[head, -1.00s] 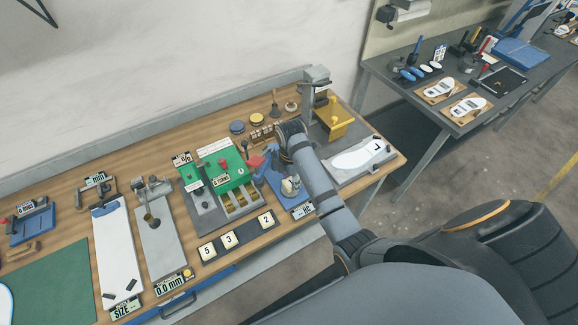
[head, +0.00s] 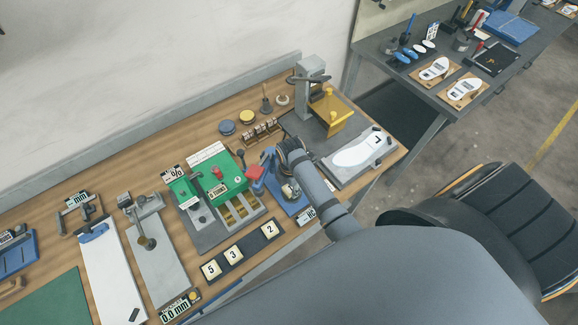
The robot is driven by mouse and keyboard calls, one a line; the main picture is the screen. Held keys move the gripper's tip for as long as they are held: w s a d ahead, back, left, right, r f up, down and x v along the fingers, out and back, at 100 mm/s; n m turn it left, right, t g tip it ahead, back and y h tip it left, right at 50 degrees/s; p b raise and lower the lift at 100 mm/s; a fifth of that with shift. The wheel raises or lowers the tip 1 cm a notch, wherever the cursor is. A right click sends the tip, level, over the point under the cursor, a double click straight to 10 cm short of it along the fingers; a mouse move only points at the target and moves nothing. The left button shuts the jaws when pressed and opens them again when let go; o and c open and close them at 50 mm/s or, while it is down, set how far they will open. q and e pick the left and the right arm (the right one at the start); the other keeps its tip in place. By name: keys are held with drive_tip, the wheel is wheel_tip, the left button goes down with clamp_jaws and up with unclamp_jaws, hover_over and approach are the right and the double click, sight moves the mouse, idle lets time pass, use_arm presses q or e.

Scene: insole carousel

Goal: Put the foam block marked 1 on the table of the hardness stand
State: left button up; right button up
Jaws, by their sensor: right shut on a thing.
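The hardness stand is the blue stand (head: 299,207) with a small HC display at its front and a pale round gauge, partly covered by my right arm. My right gripper (head: 281,157) is beside the stand's upper part, mostly hidden by my own wrist. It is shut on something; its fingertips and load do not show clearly. The foam block marked 1 cannot be made out anywhere. The dark block rack (head: 252,243) holds pale blocks marked 5, 3 and 2, with a bare place between 3 and 2. My left gripper is not in view.
A green and grey device (head: 230,179) with a red knob stands left of the stand. A grey plate with a white insole (head: 357,153) and a yellow bracket (head: 338,117) are to the right and behind. Gauge boards (head: 112,272) fill the left. The bench front edge is close.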

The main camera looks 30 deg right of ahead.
drive_tip(key=shift+s+r, duration=0.1)
drive_tip(key=shift+s, duration=0.2)
drive_tip(key=shift+s+d, duration=0.1)
drive_tip(key=shift+s, duration=0.3)
drive_tip(key=o, duration=0.6)
drive_tip(key=shift+o, duration=1.2)
drive_tip(key=shift+w, duration=0.2)
drive_tip(key=shift+o, duration=0.4)
drive_tip(key=shift+w+f, duration=0.1)
drive_tip(key=shift+f, duration=0.1)
drive_tip(key=shift+r, duration=0.1)
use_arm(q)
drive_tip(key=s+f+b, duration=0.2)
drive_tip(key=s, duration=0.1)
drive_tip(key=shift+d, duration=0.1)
use_arm(e)
wheel_tip(320, 180, up, 12)
drive_tip(key=shift+r, duration=0.2)
